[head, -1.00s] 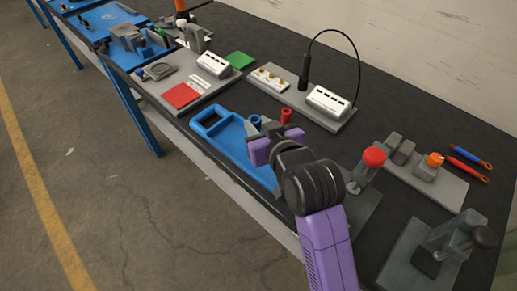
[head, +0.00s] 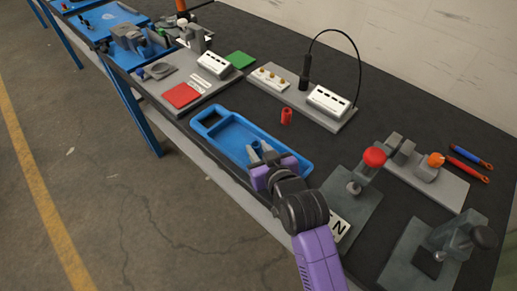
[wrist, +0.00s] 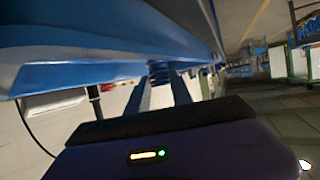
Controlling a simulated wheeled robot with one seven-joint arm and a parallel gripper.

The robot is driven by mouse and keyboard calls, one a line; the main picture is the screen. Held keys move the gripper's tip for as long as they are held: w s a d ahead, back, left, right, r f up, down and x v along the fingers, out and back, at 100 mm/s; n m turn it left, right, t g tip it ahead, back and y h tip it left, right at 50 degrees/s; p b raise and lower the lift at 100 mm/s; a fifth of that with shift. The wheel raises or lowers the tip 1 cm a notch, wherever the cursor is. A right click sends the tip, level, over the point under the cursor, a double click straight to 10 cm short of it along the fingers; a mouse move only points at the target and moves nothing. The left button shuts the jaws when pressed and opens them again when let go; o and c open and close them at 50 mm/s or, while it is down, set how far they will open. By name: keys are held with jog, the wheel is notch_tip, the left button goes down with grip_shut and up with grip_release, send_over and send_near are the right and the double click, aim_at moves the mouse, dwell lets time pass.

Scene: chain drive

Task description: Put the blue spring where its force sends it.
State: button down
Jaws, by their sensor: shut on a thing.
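My gripper (head: 262,150) is shut on the blue spring (head: 256,146) and holds it upright over the blue tray (head: 235,116), near the tray's right part. In the wrist view the blue spring (wrist: 158,72) shows between the two grey fingertips (wrist: 160,84), close to a blue wall. I cannot tell whether the spring touches the tray floor. A red spring (head: 286,116) stands on the dark bench behind the tray. A red pad (head: 182,95) and a green pad (head: 240,60) lie at the grey station to the left. No force reading is legible.
A press with a red knob (head: 374,157) stands to the right, with a plate marked "N" (head: 339,228) beside my arm. A white box on a grey board (head: 328,101) stands at the back. Bare bench surrounds the red spring.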

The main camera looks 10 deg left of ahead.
jog(key=shift+f, duration=0.15)
jog(key=c, duration=1.1)
grip_release()
jog(key=v, duration=1.2)
jog(key=shift+w+a, duration=0.1)
jog(key=shift+r, duration=0.25)
